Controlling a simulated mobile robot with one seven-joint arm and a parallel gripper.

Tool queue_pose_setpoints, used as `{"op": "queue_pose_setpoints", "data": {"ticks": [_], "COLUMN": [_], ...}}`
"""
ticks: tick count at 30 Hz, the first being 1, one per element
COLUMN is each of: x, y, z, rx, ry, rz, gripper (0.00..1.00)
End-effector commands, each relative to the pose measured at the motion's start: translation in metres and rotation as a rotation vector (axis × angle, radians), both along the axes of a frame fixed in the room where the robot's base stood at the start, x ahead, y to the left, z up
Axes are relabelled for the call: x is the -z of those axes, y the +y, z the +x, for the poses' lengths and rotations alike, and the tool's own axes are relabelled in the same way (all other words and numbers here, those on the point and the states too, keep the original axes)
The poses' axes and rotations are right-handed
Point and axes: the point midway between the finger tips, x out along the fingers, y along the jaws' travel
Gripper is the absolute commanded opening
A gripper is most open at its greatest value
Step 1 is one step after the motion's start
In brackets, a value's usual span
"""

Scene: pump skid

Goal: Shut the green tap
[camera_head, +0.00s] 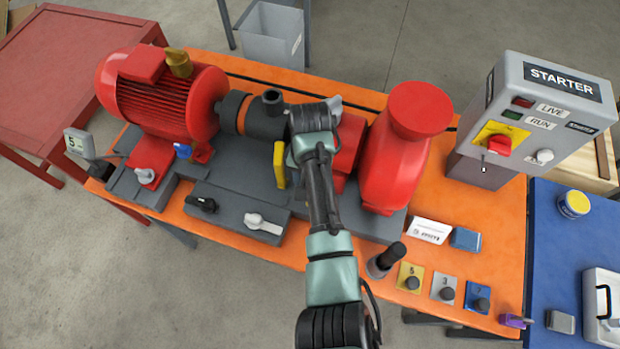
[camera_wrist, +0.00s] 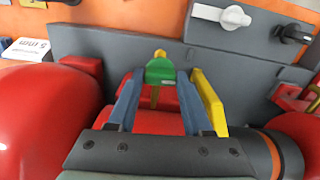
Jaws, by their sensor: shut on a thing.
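The green tap (camera_wrist: 160,71) shows in the wrist view as a small green piece with a yellow end pointing to the top of the picture. My gripper (camera_wrist: 158,82) has its two blue-grey fingers on either side of it and is shut on it. Red pipework shows below it between the fingers. A yellow plate (camera_wrist: 210,102) stands upright just right of the right finger. In the head view my arm hides the green tap and the fingertips.
The red pump casing (camera_head: 395,160) stands right of my arm, and the red motor (camera_head: 165,95) stands left. Black (camera_head: 201,203) and white (camera_head: 264,224) handles sit on the grey front block. The starter box (camera_head: 540,115) rises at right.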

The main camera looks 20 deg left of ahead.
Motion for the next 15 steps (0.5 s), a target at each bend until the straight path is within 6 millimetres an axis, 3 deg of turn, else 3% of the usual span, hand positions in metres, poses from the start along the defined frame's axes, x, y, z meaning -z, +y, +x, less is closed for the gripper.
{"op": "queue_pose_setpoints", "data": {"ticks": [15], "x": [-0.0009], "y": [-0.0004], "z": [0.0015], "rx": [0.087], "ry": [-0.005], "rz": [-0.001], "gripper": [0.00]}}
